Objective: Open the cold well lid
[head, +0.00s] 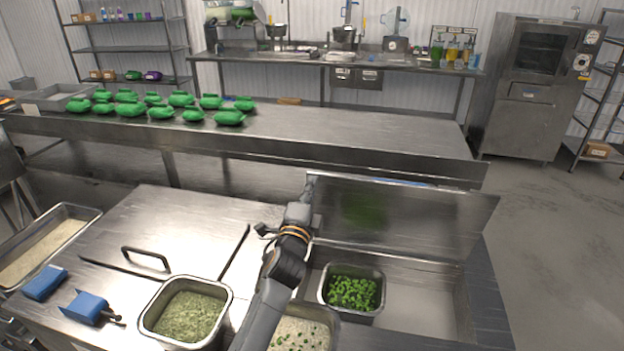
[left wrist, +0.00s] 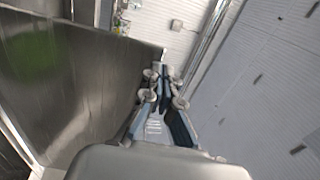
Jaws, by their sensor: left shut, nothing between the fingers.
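The cold well lid (head: 430,225) is a flat steel panel. It stands raised and leaning at the back edge of the open cold well (head: 410,300), with a green reflection on it. In the left wrist view the lid (left wrist: 70,85) fills the left side. My left gripper (head: 309,182) is at the lid's left end in the head view, shut and empty; whether it touches the lid is unclear. Its closed fingers show in the left wrist view (left wrist: 164,75), to the right of the lid's edge. My right gripper is not in view.
A pan of green pieces (head: 352,293) sits in the well. A pan of seasoned grain (head: 190,310) and blue items (head: 85,305) are at left. A flat closed cover with a handle (head: 145,258) lies beside the well. A long table (head: 330,135) with green bags stands behind.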

